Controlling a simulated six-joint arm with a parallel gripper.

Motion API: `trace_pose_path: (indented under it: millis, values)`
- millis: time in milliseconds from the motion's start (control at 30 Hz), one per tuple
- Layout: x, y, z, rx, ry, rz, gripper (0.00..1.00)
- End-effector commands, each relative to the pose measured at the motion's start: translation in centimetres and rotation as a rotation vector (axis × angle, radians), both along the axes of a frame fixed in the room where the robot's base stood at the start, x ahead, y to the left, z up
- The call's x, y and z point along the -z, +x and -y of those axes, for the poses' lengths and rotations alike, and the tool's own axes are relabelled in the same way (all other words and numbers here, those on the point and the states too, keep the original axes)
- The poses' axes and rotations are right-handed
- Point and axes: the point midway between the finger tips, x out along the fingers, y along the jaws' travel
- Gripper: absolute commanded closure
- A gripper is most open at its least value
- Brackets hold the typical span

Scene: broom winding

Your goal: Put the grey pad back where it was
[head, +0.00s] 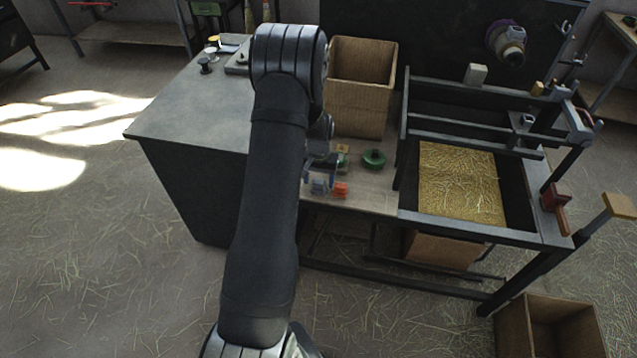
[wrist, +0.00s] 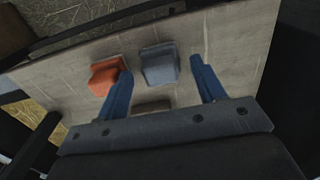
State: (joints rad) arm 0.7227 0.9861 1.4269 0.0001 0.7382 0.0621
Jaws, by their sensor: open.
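The grey pad (wrist: 160,68) is a small blue-grey block lying on the wooden board, between and just beyond the tips of my open blue fingers in the wrist view. It also shows in the head view (head: 319,187), partly hidden by my arm. My gripper (head: 322,176) is low over the board, open and holding nothing. I cannot tell whether a finger touches the pad. An orange-red block (head: 341,190) lies to the right of the pad in the head view; in the wrist view (wrist: 105,75) it lies left of the left finger.
A tan block (wrist: 152,106) lies between the fingers, nearer the palm. A green round thing (head: 374,158) sits on the board. A tall wooden box (head: 360,88) stands behind. A dark frame with a straw bed (head: 460,183) is at right. The grey tabletop (head: 185,110) is mostly clear.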

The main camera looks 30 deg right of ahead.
Motion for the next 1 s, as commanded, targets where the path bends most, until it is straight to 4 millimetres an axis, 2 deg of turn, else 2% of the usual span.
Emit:
trace_pose_path:
  millis: [100,300,500,667,1000]
  values:
    - [-2.7,0.1,0.1,0.000,-0.004,0.004,0.37]
    - [-6.9,0.1,0.1,0.000,-0.004,0.004,0.37]
    - [-9.5,0.1,0.1,0.000,-0.001,0.001,0.37]
    - [-10.2,0.1,0.1,0.000,-0.001,0.001,0.37]
    - [-10.0,0.1,0.1,0.000,0.000,0.000,0.37]
